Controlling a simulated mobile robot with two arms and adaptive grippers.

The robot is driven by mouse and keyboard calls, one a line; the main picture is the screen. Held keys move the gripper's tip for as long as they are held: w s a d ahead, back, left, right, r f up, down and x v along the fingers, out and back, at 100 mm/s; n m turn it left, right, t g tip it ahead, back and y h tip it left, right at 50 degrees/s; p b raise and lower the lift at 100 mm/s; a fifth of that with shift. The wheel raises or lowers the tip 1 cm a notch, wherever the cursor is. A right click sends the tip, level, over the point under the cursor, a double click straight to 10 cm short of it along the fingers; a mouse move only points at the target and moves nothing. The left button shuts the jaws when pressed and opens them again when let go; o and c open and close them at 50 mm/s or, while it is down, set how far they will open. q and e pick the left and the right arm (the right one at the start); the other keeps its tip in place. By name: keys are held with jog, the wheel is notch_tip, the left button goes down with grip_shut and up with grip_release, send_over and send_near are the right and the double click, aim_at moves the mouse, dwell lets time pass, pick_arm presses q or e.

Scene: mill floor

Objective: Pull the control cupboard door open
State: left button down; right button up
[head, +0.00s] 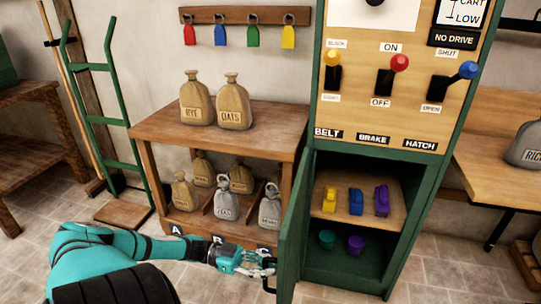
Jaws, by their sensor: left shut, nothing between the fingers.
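The control cupboard (420,220) is green and stands right of centre below the lever panel. Its door (292,232) stands open, swung out to the left, seen nearly edge-on, so the inside shows. My left gripper (268,268) is at the outer side of the door, low down, with its fingers shut and nothing between them. A dark piece, perhaps the door handle (269,287), shows just below the fingers. I cannot tell whether the fingers touch the door. My right gripper is not in view.
Inside, yellow, blue and purple items stand on a shelf (340,212), with two cups below. A wooden rack (150,128) with sacks stands left of the door. A green hand truck (128,120) leans further left. Tiled floor (440,275) is clear right of the cupboard.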

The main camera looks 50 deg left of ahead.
pick_arm(q)
jog(key=c, duration=1.3)
grip_release()
jog(key=shift+c, duration=0.2)
jog(key=v, duration=1.2)
